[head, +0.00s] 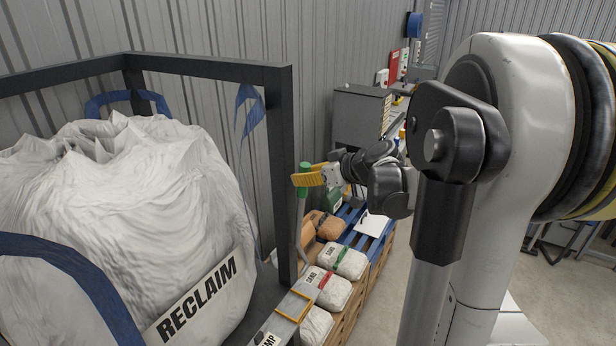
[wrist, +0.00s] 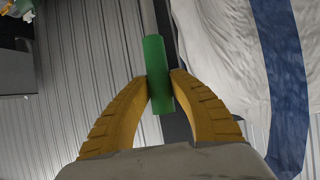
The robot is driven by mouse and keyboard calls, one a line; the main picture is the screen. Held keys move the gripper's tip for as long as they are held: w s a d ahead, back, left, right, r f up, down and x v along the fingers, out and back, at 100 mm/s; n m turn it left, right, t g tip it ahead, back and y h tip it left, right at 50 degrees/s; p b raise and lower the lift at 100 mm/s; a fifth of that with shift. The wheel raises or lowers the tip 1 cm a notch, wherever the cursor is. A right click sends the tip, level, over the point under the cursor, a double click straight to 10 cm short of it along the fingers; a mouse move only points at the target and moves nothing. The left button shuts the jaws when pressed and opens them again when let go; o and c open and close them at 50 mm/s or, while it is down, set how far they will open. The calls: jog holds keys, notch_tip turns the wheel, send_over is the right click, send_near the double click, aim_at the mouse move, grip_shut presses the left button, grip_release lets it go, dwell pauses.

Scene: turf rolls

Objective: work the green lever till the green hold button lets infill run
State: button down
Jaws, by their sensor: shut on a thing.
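The green lever (head: 304,180) stands upright beside the dark frame post in the head view, with a green grip on a thin rod. My gripper (head: 300,179) reaches it from the right. In the wrist view the green lever grip (wrist: 156,72) lies between the two yellow fingers of my gripper (wrist: 159,88), and both fingertips touch it. My gripper is shut on the grip. I cannot make out the green hold button in either view.
A big white bag marked RECLAIM (head: 200,300) fills the left, inside a dark metal frame (head: 281,170). Small sacks (head: 343,262) lie on a pallet below my arm. A grey cabinet (head: 361,116) stands behind it. Open floor shows at right.

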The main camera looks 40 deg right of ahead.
jog(key=c, duration=1.2)
grip_release()
jog(key=shift+w+f, duration=0.1)
jog(key=shift+o, duration=0.2)
jog(key=v, duration=1.2)
